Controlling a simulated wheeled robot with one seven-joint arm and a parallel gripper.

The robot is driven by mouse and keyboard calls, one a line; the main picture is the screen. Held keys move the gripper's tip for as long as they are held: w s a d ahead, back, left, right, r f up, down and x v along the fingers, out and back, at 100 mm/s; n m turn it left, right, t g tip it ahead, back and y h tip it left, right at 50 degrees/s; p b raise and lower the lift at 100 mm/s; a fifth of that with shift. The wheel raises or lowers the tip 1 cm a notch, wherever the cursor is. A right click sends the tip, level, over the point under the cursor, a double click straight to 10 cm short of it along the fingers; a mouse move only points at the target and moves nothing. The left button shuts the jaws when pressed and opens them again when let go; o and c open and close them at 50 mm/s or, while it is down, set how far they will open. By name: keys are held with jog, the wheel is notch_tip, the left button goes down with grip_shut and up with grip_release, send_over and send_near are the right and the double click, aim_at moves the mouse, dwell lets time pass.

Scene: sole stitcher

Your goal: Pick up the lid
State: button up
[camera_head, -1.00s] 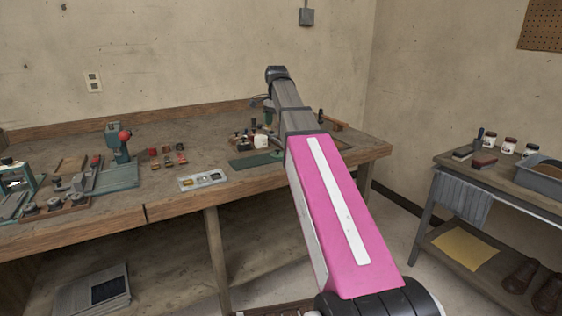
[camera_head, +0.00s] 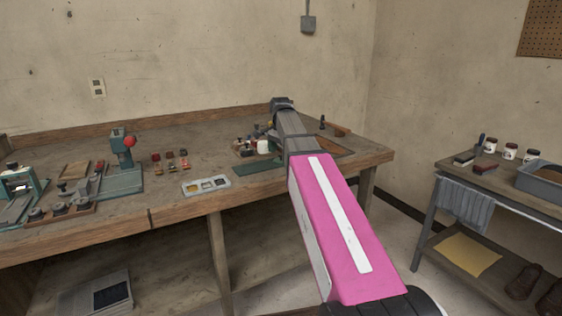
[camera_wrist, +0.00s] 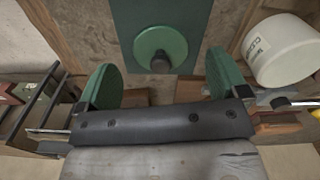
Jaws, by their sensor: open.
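A round green lid (camera_wrist: 158,52) with a dark knob shows in the wrist view on a dark green mat (camera_wrist: 190,14). My gripper (camera_wrist: 162,76) is open, its two green finger pads apart on the left and right below the lid in the picture. Nothing is between them. The knob lies close to the middle line between the fingers, towards the top of the picture. In the head view the mat (camera_head: 258,166) shows at the bench's right part, and my arm hides the lid.
A white cylindrical container (camera_wrist: 282,48) stands close beside the right finger; it also shows in the head view (camera_head: 263,146). A grey tray with compartments (camera_head: 206,187) lies near the bench's (camera_head: 180,218) front edge. A red-knobbed press (camera_head: 122,150) stands farther left.

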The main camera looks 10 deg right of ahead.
notch_tip(320, 180, down, 2)
jog(key=shift+f, duration=0.15)
jog(key=shift+c, duration=0.2)
jog(key=c, duration=0.9)
jog(key=shift+c, duration=0.2)
